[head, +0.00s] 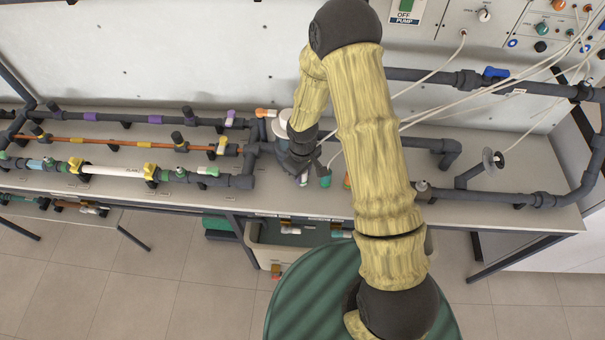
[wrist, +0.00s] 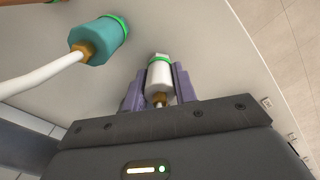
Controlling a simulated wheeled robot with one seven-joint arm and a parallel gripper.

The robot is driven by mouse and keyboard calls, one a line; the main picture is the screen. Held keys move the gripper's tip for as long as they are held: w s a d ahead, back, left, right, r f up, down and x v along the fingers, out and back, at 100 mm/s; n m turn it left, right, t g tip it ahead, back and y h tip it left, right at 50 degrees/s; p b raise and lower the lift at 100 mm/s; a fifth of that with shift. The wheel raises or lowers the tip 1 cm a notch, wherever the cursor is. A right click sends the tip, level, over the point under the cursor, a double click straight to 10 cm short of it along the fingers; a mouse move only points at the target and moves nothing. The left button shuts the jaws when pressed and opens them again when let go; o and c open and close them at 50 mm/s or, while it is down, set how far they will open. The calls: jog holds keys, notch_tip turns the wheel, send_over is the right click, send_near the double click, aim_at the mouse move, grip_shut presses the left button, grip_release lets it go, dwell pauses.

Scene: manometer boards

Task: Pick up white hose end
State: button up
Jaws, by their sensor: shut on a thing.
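The white hose end (wrist: 159,78) is a white cylinder with a green ring and a brass fitting, seen in the wrist view. My gripper (wrist: 160,85) is shut on it, with one purple finger on each side. The white hose end stands out over the grey bench top (wrist: 190,30); I cannot tell whether it touches it. In the head view my gripper (head: 302,168) is at the bench near its middle, and the hose end there is mostly hidden by the gripper and arm.
A teal hose end (wrist: 97,40) with a white hose lies close to the left of my gripper. Pipes with coloured valves (head: 140,170) run along the bench at left. Dark pipes (head: 500,198) stand at right. A grey tank (head: 290,250) is under the bench. Thin white hoses (head: 440,115) hang from the panel.

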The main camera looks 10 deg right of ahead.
jog(key=shift+r, duration=0.1)
notch_tip(320, 180, up, 10)
jog(key=shift+f, duration=0.1)
dwell(0.4)
jog(key=shift+w, duration=0.1)
dwell(0.3)
